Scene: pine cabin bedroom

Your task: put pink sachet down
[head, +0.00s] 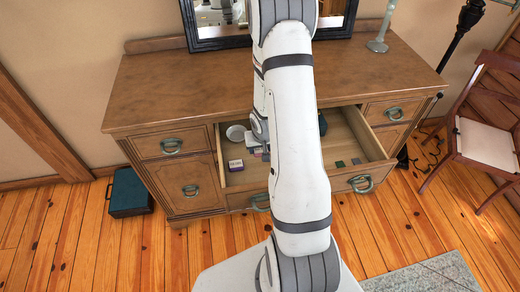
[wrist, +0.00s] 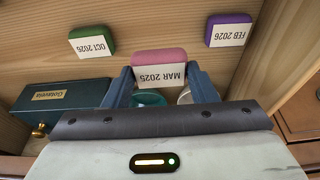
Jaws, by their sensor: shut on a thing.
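In the wrist view, the pink sachet (wrist: 159,55) has a white label reading MAR 2025, upside down in the picture. My gripper (wrist: 161,76) is shut on it, one blue-grey finger at each side. Light wood lies behind the sachet; I cannot tell whether the sachet touches it. In the head view, my arm reaches over the open drawer (head: 377,146) of the wooden dresser and hides much of its middle, including most of my gripper.
A green sachet (wrist: 92,40) marked OCT 2026 and a purple sachet (wrist: 228,30) marked FEB 2026 flank the held one. A dark green box (wrist: 62,103) is at left. A mirror (head: 215,22) stands behind.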

